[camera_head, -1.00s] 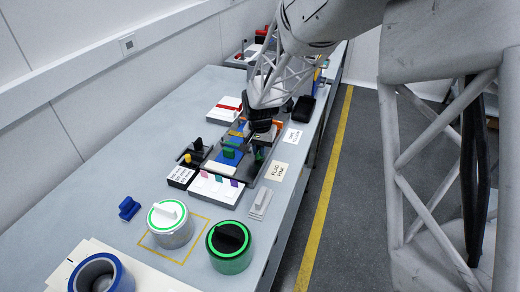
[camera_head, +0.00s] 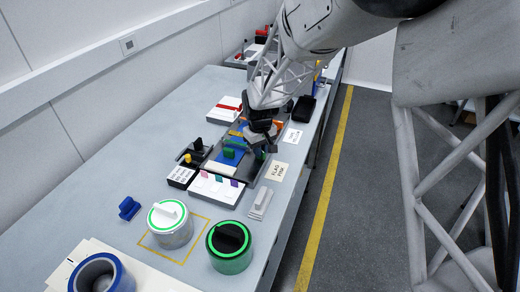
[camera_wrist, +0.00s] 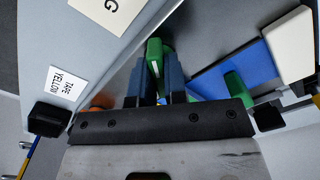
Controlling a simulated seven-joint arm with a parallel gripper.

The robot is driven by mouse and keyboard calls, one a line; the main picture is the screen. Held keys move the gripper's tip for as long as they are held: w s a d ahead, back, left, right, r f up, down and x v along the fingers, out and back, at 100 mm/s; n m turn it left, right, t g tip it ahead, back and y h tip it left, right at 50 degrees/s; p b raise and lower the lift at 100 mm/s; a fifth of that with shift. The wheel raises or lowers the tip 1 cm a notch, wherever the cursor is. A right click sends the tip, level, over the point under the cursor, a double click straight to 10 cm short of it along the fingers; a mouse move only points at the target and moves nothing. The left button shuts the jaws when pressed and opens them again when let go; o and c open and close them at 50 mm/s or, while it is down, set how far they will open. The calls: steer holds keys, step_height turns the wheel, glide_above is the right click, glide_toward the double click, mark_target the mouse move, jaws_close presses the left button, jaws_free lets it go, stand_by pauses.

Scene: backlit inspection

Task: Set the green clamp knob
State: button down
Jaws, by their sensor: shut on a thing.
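In the wrist view, my gripper (camera_wrist: 155,92) has its two blue fingers closed on a green knob-like piece (camera_wrist: 154,58). Its lower part is hidden between the fingers. In the head view, my gripper (camera_head: 263,146) is low over the right side of the dark tray, and a bit of green shows just below it. A second green piece (camera_head: 232,151) stands upright on a blue panel (camera_head: 222,158); it also shows in the wrist view (camera_wrist: 236,88), to the right of the fingers and apart from them.
A white block (camera_head: 217,189) with coloured tabs stands in front of the tray. A white and a green-rimmed canister (camera_head: 230,247) stand nearer. Label cards (camera_head: 278,171) lie along the right table edge. An orange thing (camera_wrist: 102,102) is partly hidden beside my gripper. Bare table lies left.

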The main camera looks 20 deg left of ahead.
steer(key=n, duration=0.4)
steer(key=shift+n, duration=1.7)
steer(key=c, duration=1.2)
jaws_free()
steer(key=shift+o, duration=0.2)
steer(key=shift+r, duration=0.15)
steer(key=shift+r, duration=3.8)
